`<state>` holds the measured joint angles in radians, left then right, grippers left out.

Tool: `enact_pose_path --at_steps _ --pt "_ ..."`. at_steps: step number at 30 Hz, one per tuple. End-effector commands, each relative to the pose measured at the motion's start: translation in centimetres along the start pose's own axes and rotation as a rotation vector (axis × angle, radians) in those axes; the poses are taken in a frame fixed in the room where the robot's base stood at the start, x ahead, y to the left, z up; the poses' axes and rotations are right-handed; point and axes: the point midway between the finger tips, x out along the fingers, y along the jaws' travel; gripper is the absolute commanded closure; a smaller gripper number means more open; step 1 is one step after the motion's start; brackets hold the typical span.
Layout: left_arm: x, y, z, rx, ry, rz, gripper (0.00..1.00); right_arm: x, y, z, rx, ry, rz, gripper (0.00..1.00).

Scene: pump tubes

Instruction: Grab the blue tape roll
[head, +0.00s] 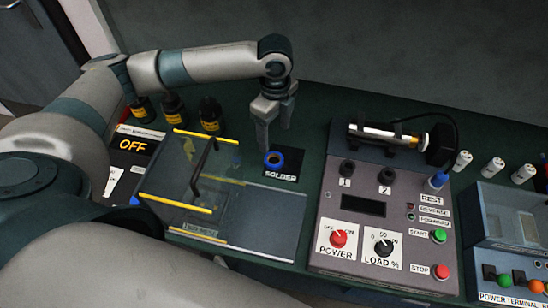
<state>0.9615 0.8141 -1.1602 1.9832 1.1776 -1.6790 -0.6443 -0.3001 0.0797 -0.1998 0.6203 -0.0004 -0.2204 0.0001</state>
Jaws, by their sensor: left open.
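Nothing is between the fingers that I can see. My right gripper is not in view.
A clear box with yellow edges and a black handle (203,170) stands left of the roll. Dark bottles (209,114) stand behind it. A grey control panel (375,215) is at the right, with small white cylinders (493,167) beyond. Green table is clear behind the mat.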

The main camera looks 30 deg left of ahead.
Motion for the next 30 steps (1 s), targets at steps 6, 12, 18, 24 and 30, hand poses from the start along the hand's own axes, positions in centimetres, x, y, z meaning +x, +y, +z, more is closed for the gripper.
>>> enact_pose_path --at_steps 6,12,18,24,30 --pt "3.6 0.1 0.0 0.000 0.000 0.003 0.32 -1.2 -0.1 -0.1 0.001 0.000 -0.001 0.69" --pt "5.4 0.0 0.0 0.000 0.000 0.000 0.32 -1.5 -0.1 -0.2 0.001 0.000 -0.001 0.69" --pt "5.6 0.0 0.0 0.001 0.000 -0.002 0.32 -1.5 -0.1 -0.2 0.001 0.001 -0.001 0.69" --pt "5.7 0.0 0.0 0.000 0.000 -0.001 0.32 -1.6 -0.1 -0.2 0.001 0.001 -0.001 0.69" --pt "7.0 0.3 0.0 0.001 -0.001 0.003 0.32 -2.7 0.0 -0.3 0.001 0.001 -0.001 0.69"
